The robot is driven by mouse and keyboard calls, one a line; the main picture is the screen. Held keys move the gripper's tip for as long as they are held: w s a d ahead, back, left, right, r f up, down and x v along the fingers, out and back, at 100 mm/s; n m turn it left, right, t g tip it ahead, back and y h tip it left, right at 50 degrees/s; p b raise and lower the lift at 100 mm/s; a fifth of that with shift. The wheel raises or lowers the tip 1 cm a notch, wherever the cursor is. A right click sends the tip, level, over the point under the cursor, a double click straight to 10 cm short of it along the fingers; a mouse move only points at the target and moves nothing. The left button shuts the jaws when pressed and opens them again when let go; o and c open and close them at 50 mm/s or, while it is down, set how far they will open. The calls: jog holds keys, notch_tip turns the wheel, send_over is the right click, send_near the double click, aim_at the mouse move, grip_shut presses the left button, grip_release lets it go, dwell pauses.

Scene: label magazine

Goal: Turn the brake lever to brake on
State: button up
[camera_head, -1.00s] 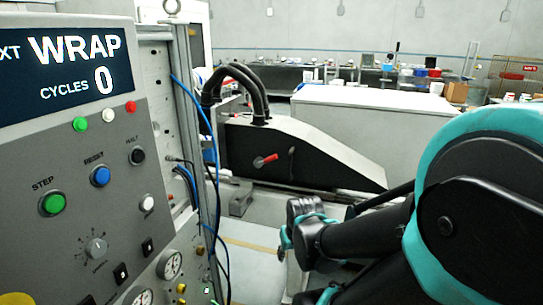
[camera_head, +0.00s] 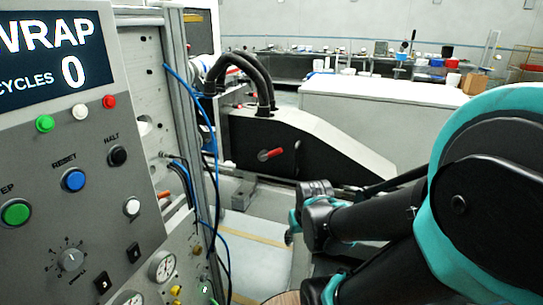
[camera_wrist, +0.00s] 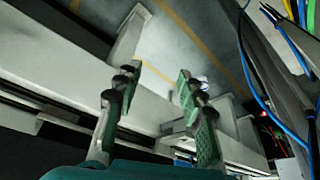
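No part in view is labelled as the brake lever. A small lever with a red grip (camera_head: 270,154) sits on the dark side face of the grey machine housing in the head view; whether it is the brake lever I cannot tell. My gripper (camera_head: 292,228) is in the middle of the head view, below and a little right of that lever, and apart from it. In the wrist view, the two teal finger pads of my gripper (camera_wrist: 155,100) stand well apart with nothing between them. The red-gripped lever cannot be made out in the wrist view.
A control panel (camera_head: 75,205) with green, blue and black buttons, a knob and gauges fills the left. Blue and black cables (camera_head: 214,180) hang beside it. In the wrist view, pale beams (camera_wrist: 60,75) cross the floor and cables (camera_wrist: 262,85) hang at the right.

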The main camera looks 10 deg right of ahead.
jog(key=w+d+r+n+y, duration=0.1)
jog(key=w+r+n, duration=0.5)
jog(key=w+r, duration=0.75)
jog(key=n+y, duration=0.2)
jog(key=n, duration=0.5)
send_near(279, 151)
jog(key=shift+g, duration=0.4)
jog(key=x, duration=0.3)
jog(key=w+x, duration=0.1)
jog(key=x, duration=0.7)
jog(key=shift+w+d+r, duration=0.2)
jog(key=shift+w, duration=0.1)
grip_shut()
